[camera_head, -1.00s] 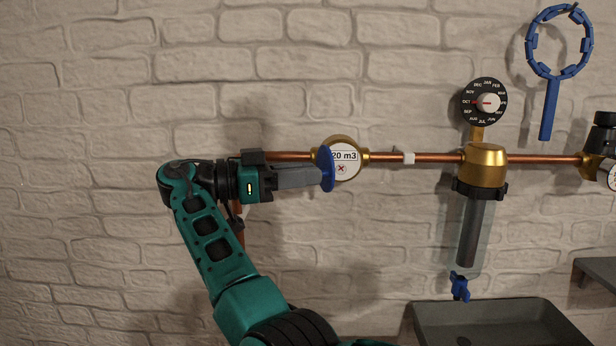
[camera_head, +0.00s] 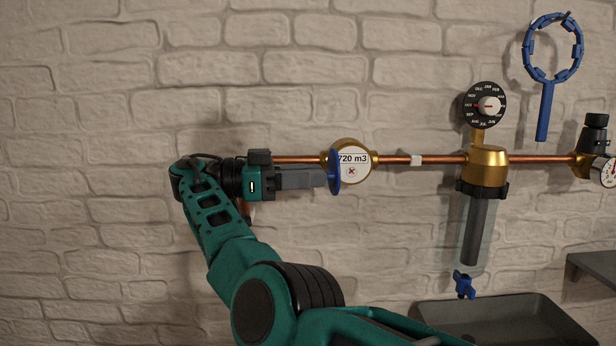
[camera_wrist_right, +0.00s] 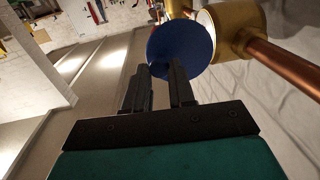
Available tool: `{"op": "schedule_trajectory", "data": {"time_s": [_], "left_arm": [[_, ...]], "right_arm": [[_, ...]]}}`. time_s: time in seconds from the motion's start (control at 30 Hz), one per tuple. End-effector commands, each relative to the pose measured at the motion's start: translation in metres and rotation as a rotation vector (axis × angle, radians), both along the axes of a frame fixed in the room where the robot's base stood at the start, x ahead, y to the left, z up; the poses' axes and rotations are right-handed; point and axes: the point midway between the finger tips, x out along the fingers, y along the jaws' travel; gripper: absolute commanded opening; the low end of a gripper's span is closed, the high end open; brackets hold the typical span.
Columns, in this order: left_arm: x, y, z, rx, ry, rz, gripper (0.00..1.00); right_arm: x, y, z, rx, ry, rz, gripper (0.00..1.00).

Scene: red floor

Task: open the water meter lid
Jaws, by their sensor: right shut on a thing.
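The brass water meter (camera_head: 362,176) sits on the copper pipe, its white face reading "720 m3" with a small red mark below. Its blue lid (camera_head: 334,172) stands edge-on at the left side of the face, swung away from it, leaving most of the face uncovered. My right gripper (camera_head: 322,177) comes in from the left and is shut on the lid. In the right wrist view the lid (camera_wrist_right: 183,45) is a dark blue disc at the fingertips (camera_wrist_right: 163,75), beside the brass meter body (camera_wrist_right: 233,30). My left gripper is not in view.
The copper pipe (camera_head: 440,159) runs right to a brass filter head (camera_head: 487,165) with a month dial (camera_head: 486,104) above. A blue ring wrench (camera_head: 543,110) hangs on the brick wall. A grey basin (camera_head: 500,315) is below.

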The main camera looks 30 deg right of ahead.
Motion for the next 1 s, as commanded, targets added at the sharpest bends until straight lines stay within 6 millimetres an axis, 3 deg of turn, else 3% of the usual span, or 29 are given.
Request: {"op": "schedule_trajectory", "data": {"time_s": [0.3,0.33,0.57,1.0], "left_arm": [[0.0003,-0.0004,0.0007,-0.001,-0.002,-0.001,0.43],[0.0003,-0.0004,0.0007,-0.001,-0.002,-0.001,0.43],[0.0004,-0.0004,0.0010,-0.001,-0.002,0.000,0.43],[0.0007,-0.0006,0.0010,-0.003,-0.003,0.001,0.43]], "right_arm": [[0.0002,-0.0003,0.0010,-0.003,-0.001,0.001,0.00],[0.0002,-0.0003,0.0010,-0.003,-0.001,0.001,0.26],[0.0001,-0.0003,0.0006,-0.001,-0.001,0.000,0.48],[0.0004,-0.0031,0.0000,0.000,0.000,-0.001,0.50]]}}
